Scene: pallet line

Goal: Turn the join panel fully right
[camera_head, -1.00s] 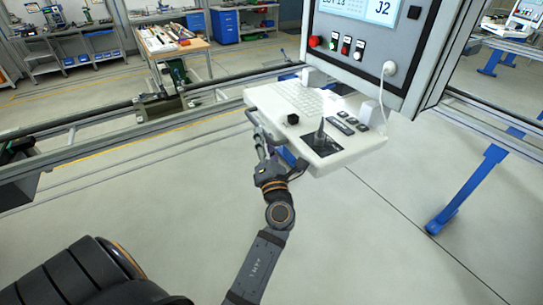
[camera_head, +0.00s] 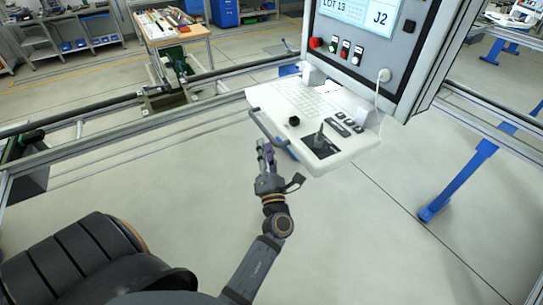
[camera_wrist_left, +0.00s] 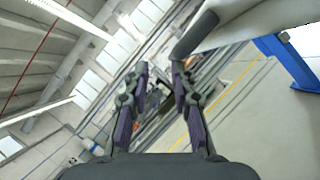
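The join panel is a grey-framed box (camera_head: 364,66) with a screen reading LOT 13 and J2. A white keyboard tray (camera_head: 345,157) juts out below it, with a dark joystick (camera_head: 320,138) and a black knob. A dark bar handle (camera_head: 266,129) runs along the tray's left edge. My left gripper (camera_head: 265,148) is just below and beside this handle. In the left wrist view the fingers (camera_wrist_left: 160,75) are parted with nothing held between them. The handle's end (camera_wrist_left: 194,35) shows outside the right finger, apart or nearly so. My right gripper is not in view.
Metal rails (camera_head: 110,112) cross behind the panel at left. A workbench (camera_head: 175,36) with parts stands at the back left. A blue leg (camera_head: 458,180) stands at right. The floor around my left arm is clear.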

